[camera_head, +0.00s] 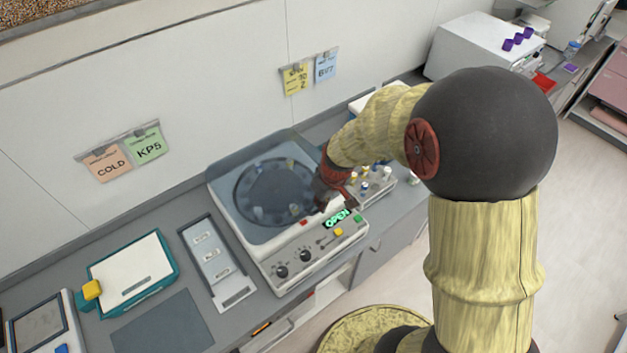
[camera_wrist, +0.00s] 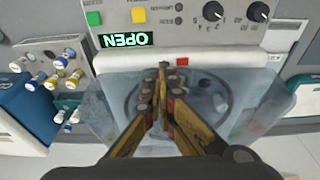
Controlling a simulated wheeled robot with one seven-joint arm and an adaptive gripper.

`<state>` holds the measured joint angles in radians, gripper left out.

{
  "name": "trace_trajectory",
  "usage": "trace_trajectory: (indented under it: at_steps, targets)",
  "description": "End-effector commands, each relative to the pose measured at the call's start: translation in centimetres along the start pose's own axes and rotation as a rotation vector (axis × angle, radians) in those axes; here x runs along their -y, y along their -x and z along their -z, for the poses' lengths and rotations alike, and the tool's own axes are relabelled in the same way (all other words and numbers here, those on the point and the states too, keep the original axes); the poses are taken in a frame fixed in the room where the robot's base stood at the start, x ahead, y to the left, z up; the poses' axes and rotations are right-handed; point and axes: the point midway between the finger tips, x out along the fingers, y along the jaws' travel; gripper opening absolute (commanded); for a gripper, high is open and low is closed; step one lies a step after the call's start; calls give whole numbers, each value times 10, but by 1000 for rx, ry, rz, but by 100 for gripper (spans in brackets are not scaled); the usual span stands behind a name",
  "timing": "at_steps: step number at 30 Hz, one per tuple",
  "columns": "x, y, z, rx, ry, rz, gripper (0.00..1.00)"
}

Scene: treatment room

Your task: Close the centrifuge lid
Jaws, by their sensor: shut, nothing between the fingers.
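The centrifuge (camera_head: 310,254) stands on the counter, with knobs, coloured buttons and a green display reading OPEN on its front panel. Its panel also shows at the top of the wrist view (camera_wrist: 170,30). The see-through bluish lid (camera_head: 232,190) lies low over the round rotor bowl; I cannot tell whether its front edge touches the body. The lid spreads below the panel in the wrist view (camera_wrist: 245,95). My gripper (camera_head: 321,203) is shut and empty at the lid's front right, close to the red button. Its fingertips (camera_wrist: 163,70) point toward the panel; contact is unclear.
A rack of capped vials (camera_head: 375,183) stands right of the centrifuge, close to my arm. A grey tray (camera_head: 212,255) and a teal-edged device (camera_head: 130,272) lie to the left. A white machine (camera_head: 480,50) stands at the back right. The wall is close behind.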

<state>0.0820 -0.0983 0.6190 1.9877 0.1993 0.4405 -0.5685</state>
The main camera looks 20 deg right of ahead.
Motion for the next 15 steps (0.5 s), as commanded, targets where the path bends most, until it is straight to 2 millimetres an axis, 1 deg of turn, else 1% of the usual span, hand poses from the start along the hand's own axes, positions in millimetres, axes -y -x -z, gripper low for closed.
trace_trajectory:
  at_steps: [1, 6, 10, 15]
  targets:
    - [0, -14, -7, 3, -1, 1, 0]
    - [0, -33, -17, 2, -1, 1, 0]
    - [0, -40, -20, 1, -1, 0, 0]
    - [0, -41, -21, 1, 0, 0, 0]
